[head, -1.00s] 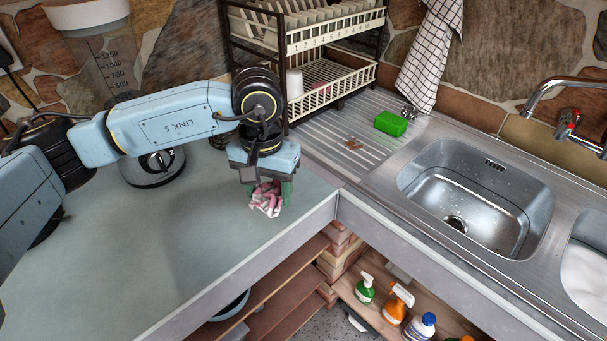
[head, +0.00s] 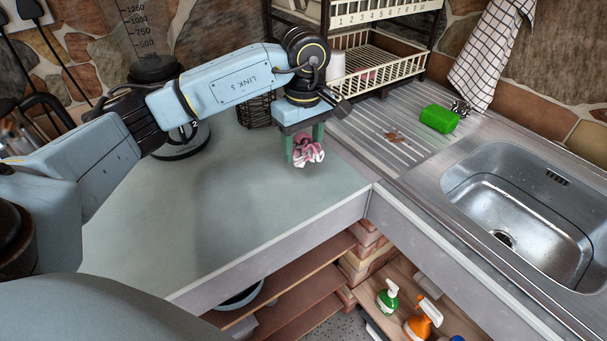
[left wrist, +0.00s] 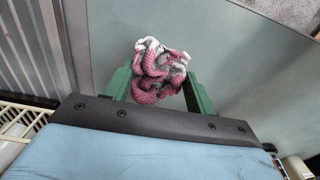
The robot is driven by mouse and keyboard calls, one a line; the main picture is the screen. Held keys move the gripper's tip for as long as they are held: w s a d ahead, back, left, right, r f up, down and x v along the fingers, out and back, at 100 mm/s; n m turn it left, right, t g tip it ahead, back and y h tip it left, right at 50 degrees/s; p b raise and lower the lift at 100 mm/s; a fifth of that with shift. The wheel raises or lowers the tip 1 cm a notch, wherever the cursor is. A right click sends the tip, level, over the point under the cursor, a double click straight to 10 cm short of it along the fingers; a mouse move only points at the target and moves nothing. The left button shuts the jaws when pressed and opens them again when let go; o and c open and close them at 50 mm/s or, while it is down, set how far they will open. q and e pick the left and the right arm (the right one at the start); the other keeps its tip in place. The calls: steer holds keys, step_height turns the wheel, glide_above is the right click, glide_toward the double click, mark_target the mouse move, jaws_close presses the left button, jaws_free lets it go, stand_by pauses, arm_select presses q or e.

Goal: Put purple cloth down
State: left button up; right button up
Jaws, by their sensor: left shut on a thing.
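A crumpled pink-purple and white cloth (head: 309,155) hangs between the green fingers of my left gripper (head: 303,149). The gripper points down over the right part of the grey-green worktop (head: 235,220), near the corner by the sink unit. In the left wrist view the bunched cloth (left wrist: 158,78) sits between the two fingers (left wrist: 160,92), with the worktop behind it. I cannot tell whether the cloth's lower end touches the worktop. My right gripper is not in view.
A dish rack (head: 385,68) stands behind the gripper, right of a dark wire basket (head: 255,110). A green sponge (head: 438,118) and a brown stain (head: 394,137) are on the drainer (head: 370,135). The sink (head: 520,200) is at right. The worktop's middle is clear.

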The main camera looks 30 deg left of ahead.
mark_target(303, 180)
arm_select(q)
step_height(303, 180, down, 3)
steer(key=shift+f, duration=0.1)
step_height(303, 180, down, 3)
steer(key=shift+f, duration=0.2)
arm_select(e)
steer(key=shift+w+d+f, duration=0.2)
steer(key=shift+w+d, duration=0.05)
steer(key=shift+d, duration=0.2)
arm_select(q)
steer(key=shift+f+b, duration=0.2)
steer(key=shift+b, duration=0.2)
steer(key=o, duration=0.9)
steer(key=shift+r, duration=0.1)
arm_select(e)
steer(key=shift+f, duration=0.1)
arm_select(q)
steer(key=shift+r, duration=0.1)
